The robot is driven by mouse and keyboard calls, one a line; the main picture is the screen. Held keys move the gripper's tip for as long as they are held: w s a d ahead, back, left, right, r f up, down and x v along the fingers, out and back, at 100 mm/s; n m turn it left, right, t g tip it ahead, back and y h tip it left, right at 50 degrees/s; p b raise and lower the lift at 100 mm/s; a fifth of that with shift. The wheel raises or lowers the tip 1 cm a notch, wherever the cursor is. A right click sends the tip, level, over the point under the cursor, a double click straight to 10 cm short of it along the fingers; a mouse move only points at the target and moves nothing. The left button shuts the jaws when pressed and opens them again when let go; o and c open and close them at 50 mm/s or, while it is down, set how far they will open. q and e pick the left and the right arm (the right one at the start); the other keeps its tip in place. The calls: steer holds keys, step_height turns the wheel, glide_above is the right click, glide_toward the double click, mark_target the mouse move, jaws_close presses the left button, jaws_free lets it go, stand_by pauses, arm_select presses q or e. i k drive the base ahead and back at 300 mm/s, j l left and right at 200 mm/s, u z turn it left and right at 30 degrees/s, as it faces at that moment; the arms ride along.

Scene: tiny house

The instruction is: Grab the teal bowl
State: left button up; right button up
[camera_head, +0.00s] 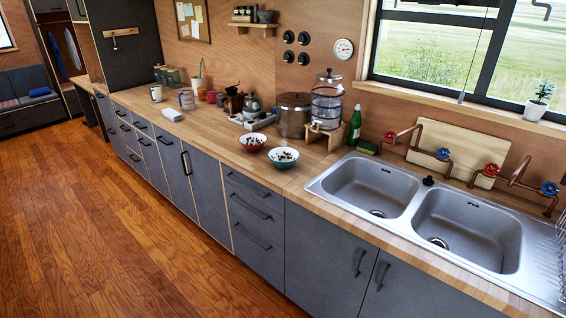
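Neither of my grippers is in view.
A large metal pot (294,117) and a glass water dispenser (327,103) on a wooden stand are behind the bowls. A green bottle (354,126) stands by the double sink (465,228). Mugs and a coffee grinder are farther left. The wooden floor (110,230) is clear.

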mark_target(283, 158)
steer(key=i+j, duration=0.2)
steer(key=i, duration=0.5)
steer(key=i+j+u, duration=0.1)
steer(key=i+j, duration=0.15)
steer(key=i, duration=0.45)
steer(key=i+j, duration=0.15)
steer(key=i, duration=0.55)
steer(key=u, duration=0.05)
